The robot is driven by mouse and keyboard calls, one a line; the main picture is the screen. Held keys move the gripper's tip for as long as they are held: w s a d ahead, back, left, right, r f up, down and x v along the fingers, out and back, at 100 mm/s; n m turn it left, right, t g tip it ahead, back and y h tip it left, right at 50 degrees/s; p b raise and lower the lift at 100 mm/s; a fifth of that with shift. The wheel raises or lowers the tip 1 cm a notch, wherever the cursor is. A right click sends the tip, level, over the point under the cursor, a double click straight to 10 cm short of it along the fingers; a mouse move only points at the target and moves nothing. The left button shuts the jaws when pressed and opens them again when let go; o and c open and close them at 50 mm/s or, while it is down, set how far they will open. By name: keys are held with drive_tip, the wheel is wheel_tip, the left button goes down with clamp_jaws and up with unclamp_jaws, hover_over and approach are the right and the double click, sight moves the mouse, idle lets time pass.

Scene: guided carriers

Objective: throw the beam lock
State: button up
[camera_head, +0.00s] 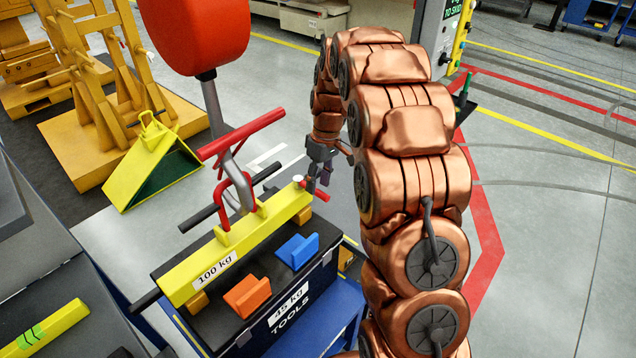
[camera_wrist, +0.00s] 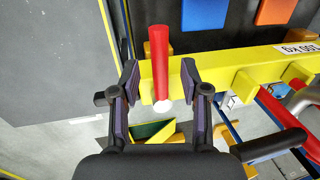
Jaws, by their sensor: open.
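A yellow beam (camera_head: 235,246) marked 100 kg lies across a black toolbox. At its far end is a short red lever (camera_head: 318,190) with a white pivot cap (camera_head: 298,178), which I take to be the beam lock. In the wrist view the red lever (camera_wrist: 159,55) lies across the beam (camera_wrist: 215,70), with the white cap (camera_wrist: 163,105) at its near end. My gripper (camera_head: 320,176) is at this beam end. In the wrist view my gripper (camera_wrist: 159,78) is open, one finger on each side of the lever, with gaps on both sides. Whether it touches the beam is unclear.
The black toolbox (camera_head: 322,272) holds blue (camera_head: 297,251) and orange (camera_head: 247,296) blocks. A hook with a red crossbar (camera_head: 242,134) hangs over the beam's middle, under a red-orange body (camera_head: 195,35). A green-and-yellow wedge (camera_head: 152,165) stands at left. Open floor (camera_head: 550,220) lies right.

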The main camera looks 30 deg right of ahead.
drive_tip(key=shift+a+f, duration=0.15)
drive_tip(key=shift+f, duration=0.6)
clamp_jaws()
